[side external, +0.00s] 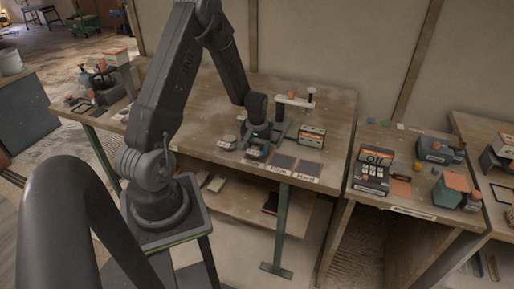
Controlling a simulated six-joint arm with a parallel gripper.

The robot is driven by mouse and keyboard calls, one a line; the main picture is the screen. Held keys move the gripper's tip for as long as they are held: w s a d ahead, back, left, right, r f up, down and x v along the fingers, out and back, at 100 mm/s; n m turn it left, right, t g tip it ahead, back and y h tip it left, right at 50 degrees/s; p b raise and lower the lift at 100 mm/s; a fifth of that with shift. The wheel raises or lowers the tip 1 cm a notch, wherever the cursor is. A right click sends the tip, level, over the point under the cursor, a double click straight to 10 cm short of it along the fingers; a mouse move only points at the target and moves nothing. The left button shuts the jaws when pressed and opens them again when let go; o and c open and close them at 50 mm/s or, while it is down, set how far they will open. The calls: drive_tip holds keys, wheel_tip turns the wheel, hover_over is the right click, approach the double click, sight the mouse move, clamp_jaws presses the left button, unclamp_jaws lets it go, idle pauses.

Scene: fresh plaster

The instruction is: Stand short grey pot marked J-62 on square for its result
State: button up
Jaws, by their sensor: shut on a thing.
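My gripper (258,139) is low over the front middle of the wooden table (215,100). It is shut on a small dark pot (256,152), largely hidden by the fingers; its mark is too small to read. The pot is at or just above the leftmost place in a row of dark squares, and I cannot tell whether it touches. The middle square (283,161) has a label reading "Firm", and the right square (308,169) one reading "Hard". Both look empty. The leftmost square and its label are mostly hidden.
Another small round pot (229,141) stands left of my gripper. A display box (312,137) stands right, behind the squares. A pale-armed stand (295,103) is behind. A side table (415,200) at right holds devices and blocks.

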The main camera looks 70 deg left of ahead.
sight(257, 145)
drive_tip(key=shift+f, duration=0.1)
drive_tip(key=o, duration=1)
wheel_tip(257, 145, up, 12)
drive_tip(key=d+r+m+t, duration=0.1)
drive_tip(key=d+r+m, duration=0.2)
drive_tip(key=d+r, duration=0.45)
drive_tip(key=s+d+r+m+t, duration=0.1)
drive_tip(key=s+d+r+m, duration=0.1)
drive_tip(key=s+d+r, duration=0.1)
drive_tip(key=s+d+r+m+t, duration=0.2)
drive_tip(key=s+d, duration=0.3)
drive_tip(key=d, duration=0.3)
drive_tip(key=s+d+r+m+t, duration=0.1)
drive_tip(key=s+d+r+m, duration=0.2)
drive_tip(key=s+d+r, duration=0.1)
drive_tip(key=shift+d+r+t, duration=0.15)
drive_tip(key=shift+d+t, duration=0.15)
drive_tip(key=shift+d, duration=0.6)
